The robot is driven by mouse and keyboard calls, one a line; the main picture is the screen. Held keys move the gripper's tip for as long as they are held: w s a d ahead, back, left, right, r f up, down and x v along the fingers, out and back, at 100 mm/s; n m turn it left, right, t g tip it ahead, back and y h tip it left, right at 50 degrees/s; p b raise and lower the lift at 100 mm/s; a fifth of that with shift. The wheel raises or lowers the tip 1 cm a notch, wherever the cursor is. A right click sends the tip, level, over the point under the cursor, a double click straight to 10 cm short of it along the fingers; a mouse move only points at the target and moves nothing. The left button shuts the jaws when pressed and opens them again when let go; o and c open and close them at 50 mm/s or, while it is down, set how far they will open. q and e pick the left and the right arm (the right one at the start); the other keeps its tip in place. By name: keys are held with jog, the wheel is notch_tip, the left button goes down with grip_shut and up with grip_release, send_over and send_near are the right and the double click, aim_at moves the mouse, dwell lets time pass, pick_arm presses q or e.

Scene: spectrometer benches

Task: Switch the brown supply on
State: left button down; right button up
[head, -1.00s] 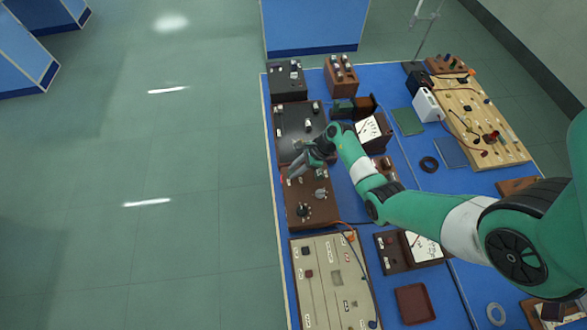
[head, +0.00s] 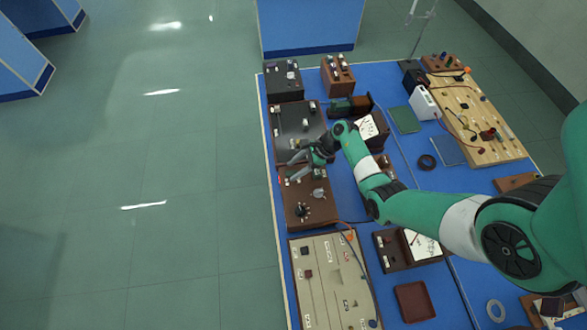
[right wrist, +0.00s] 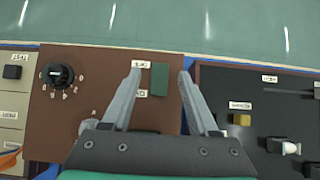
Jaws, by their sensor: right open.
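The brown supply (head: 318,216) is a flat brown box near the left edge of the blue bench in the head view. Its brown panel (right wrist: 85,110) fills the left middle of the right wrist view. A black numbered dial (right wrist: 60,75) is on it. My right gripper (head: 292,169) is over the supply's far end. In the right wrist view its open, empty fingers (right wrist: 160,72) lie on either side of the switch; contact cannot be told. My left gripper is out of view.
A dark instrument box (head: 290,121) stands just beyond the supply, and a beige panel (head: 318,292) just nearer. A white-faced meter (head: 368,128) stands to the right, near my right arm. Cables run along the bench. The floor left of the bench is clear.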

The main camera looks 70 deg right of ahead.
jog(key=p+v, duration=0.2)
jog(key=v, duration=0.8)
jog(key=shift+s+d+r, duration=0.15)
jog(key=shift+s+r, duration=0.05)
jog(key=shift+s, duration=0.05)
jog(key=shift+w, duration=0.1)
